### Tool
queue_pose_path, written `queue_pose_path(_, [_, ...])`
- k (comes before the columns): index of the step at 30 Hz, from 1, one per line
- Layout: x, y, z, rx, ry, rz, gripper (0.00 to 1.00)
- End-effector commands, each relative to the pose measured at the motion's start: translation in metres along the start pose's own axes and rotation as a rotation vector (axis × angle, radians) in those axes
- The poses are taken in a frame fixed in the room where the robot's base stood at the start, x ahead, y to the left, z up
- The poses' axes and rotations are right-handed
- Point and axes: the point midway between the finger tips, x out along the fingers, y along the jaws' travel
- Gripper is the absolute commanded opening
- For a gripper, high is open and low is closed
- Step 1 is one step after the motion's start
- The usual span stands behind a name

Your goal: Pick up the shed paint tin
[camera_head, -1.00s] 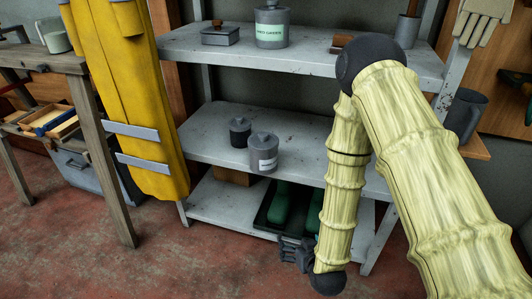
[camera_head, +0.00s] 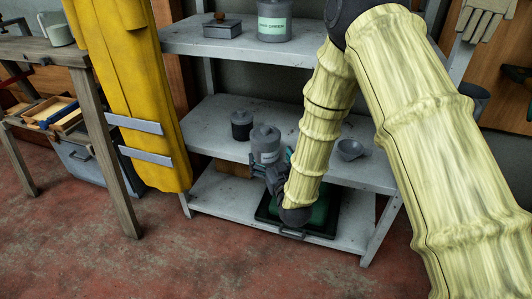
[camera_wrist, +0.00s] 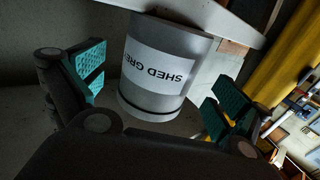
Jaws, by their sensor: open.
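The shed paint tin (camera_head: 265,140) is a grey lidded tin standing on the middle shelf in the head view. In the wrist view the tin (camera_wrist: 165,75) shows a white label reading "SHED GRE", upside down, with the rest turned out of sight. My gripper (camera_head: 268,176) is at the front of the tin, near the shelf's front edge. In the wrist view my gripper (camera_wrist: 160,90) is open, with one teal-padded finger on each side of the tin. Gaps show between the pads and the tin.
A smaller dark tin (camera_head: 242,125) stands just behind and left on the middle shelf (camera_head: 205,140). A grey funnel-like cup (camera_head: 350,149) is to the right. The upper shelf (camera_head: 185,42) holds a box and a green-labelled tin (camera_head: 274,22). A yellow coat (camera_head: 125,75) hangs left.

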Motion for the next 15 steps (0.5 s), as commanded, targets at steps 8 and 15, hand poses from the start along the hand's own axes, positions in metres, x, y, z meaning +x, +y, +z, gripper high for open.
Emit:
queue_pose_path(8, [0.031, -0.001, -0.001, -0.001, 0.003, 0.0, 1.0])
queue_pose_path(15, [0.051, -0.001, -0.003, 0.0, 0.001, 0.0, 1.0])
